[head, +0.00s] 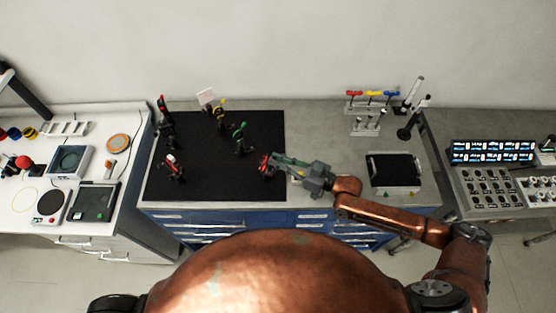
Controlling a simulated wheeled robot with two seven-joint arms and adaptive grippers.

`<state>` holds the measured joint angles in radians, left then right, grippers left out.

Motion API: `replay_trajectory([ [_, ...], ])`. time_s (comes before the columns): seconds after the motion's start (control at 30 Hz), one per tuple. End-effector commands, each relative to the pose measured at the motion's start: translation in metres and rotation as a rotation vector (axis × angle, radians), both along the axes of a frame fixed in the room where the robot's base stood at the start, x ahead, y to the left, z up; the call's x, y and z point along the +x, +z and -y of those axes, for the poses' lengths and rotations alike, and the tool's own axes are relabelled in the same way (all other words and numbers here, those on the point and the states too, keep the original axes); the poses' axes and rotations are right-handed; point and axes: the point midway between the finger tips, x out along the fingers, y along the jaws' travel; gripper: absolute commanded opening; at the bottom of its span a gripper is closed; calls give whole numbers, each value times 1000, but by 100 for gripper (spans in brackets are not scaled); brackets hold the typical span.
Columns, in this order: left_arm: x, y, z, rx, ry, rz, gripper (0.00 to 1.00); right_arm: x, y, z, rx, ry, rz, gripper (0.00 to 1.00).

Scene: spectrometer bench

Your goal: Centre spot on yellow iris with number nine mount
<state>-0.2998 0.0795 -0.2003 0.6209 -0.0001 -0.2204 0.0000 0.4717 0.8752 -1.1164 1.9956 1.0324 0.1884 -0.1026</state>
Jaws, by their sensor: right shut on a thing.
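The yellow-ringed iris (221,106) stands upright near the back of the black breadboard (215,190). A mount with red on it (264,165) is at the board's right edge, with my right gripper (271,163) shut on it. The gripper partly hides this mount. Another mount with red parts (173,167) stands at the front left of the board. No number is legible on either, so I cannot tell which is number nine. No light spot can be made out. My left gripper is not in view.
A green-ringed part (240,131) stands between the yellow iris and my right gripper. A white card (206,96) is at the back, and a dark red-topped post (163,110) at the back left. The board's front middle is clear. A tool rack (369,105) stands right.

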Motion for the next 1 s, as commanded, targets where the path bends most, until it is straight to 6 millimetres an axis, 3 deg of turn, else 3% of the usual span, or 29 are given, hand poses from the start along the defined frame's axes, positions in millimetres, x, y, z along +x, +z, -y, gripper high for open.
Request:
replay_trajectory([
  [0.4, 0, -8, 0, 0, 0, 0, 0, 0, -1, 0, 81, 0, -159, 0],
  [0.7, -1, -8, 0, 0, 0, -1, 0, 0, 0, 0, 84, 0, -168, 0],
  [0.73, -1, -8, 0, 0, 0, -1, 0, 0, 0, 0, 84, 0, -168, 13],
  [1.0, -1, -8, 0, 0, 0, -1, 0, 0, 0, 0, 84, 1, -167, 30],
])
